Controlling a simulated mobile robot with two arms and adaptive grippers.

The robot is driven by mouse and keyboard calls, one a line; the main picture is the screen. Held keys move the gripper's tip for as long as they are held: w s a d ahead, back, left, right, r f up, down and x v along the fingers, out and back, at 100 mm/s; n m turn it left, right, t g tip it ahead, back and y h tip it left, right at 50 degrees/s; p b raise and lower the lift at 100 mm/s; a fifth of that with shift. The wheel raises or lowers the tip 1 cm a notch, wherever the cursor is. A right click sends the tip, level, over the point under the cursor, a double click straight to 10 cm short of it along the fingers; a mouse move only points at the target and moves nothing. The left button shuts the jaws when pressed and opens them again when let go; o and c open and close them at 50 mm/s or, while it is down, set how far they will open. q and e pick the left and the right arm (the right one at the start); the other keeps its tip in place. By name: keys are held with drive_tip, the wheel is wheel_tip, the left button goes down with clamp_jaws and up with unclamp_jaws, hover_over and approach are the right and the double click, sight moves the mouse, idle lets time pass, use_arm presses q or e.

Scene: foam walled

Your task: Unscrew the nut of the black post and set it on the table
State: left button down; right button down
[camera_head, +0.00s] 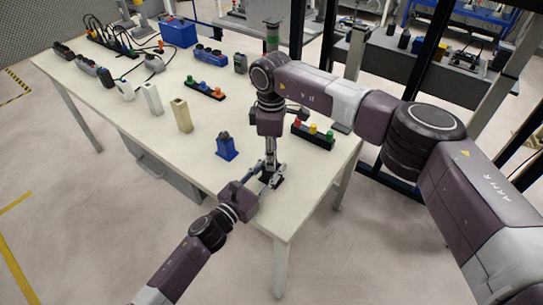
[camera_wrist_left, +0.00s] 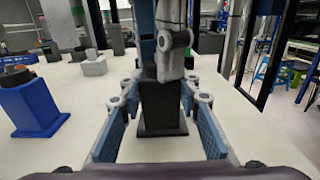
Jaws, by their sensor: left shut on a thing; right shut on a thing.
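The black post (camera_wrist_left: 163,110) stands upright on the white table near its front edge; its base also shows in the head view (camera_head: 278,181). My left gripper (camera_head: 266,181) reaches in low from the left, its blue-padded fingers (camera_wrist_left: 160,125) on both sides of the post, shut on it. My right gripper (camera_head: 270,168) points straight down from above and is shut at the top of the post. Its fingers (camera_wrist_left: 174,45) cover the nut there, so the nut itself is hidden.
A blue post (camera_head: 226,149) with a dark top stands just left of the black post. A strip with red, yellow and green buttons (camera_head: 313,133) lies to the right. White and tan (camera_head: 181,116) posts stand farther left. The table's front corner is bare.

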drive_tip(key=n, duration=0.8)
drive_tip(key=shift+n, duration=0.3)
drive_tip(key=n, duration=1.2)
drive_tip(key=shift+w+r, duration=0.1)
drive_tip(key=n, duration=0.3)
drive_tip(key=shift+n, duration=0.4)
drive_tip(key=n, duration=2.8)
drive_tip(key=shift+r, duration=0.1)
drive_tip(key=n, duration=0.8)
